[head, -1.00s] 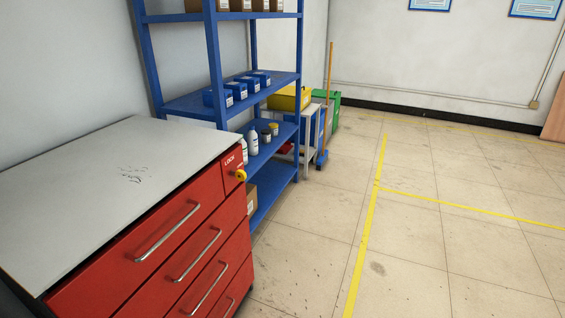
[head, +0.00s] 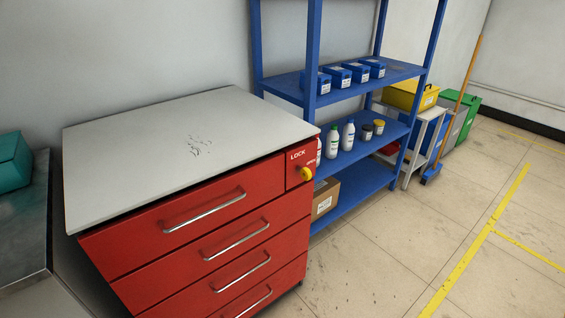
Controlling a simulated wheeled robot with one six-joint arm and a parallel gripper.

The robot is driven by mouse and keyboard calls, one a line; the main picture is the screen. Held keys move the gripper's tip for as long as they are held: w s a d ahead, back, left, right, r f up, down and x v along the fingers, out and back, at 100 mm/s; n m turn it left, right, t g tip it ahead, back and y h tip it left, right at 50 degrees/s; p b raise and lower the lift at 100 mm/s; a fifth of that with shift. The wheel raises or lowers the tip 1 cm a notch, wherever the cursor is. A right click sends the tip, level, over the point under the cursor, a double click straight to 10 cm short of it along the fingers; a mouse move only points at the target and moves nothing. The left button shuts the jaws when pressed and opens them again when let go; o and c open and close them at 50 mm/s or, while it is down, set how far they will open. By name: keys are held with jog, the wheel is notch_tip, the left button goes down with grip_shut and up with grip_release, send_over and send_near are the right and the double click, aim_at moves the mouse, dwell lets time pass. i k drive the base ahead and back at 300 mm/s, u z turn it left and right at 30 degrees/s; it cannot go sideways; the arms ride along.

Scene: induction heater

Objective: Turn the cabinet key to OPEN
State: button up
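The red drawer cabinet (head: 138,245) with a grey top stands in the left half of the head view. Its yellow key (head: 305,174) sits on a small red lock panel at the upper right corner of the front. The word LOCK shows above the key, and a smaller label beside it is too small to read surely. Which way the key points is too small to tell. My gripper is not in view.
A blue shelf rack (head: 284,86) with bottles and boxes stands right of the cabinet. A broom (head: 460,105) leans near a green bin (head: 466,108). A teal box (head: 13,160) sits on a grey surface at the left. The tiled floor (head: 390,255) on the right is free.

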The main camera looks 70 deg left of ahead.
aim_at(306, 174)
jog(key=u, duration=0.9)
jog(key=i, duration=0.85)
jog(key=u, duration=0.9)
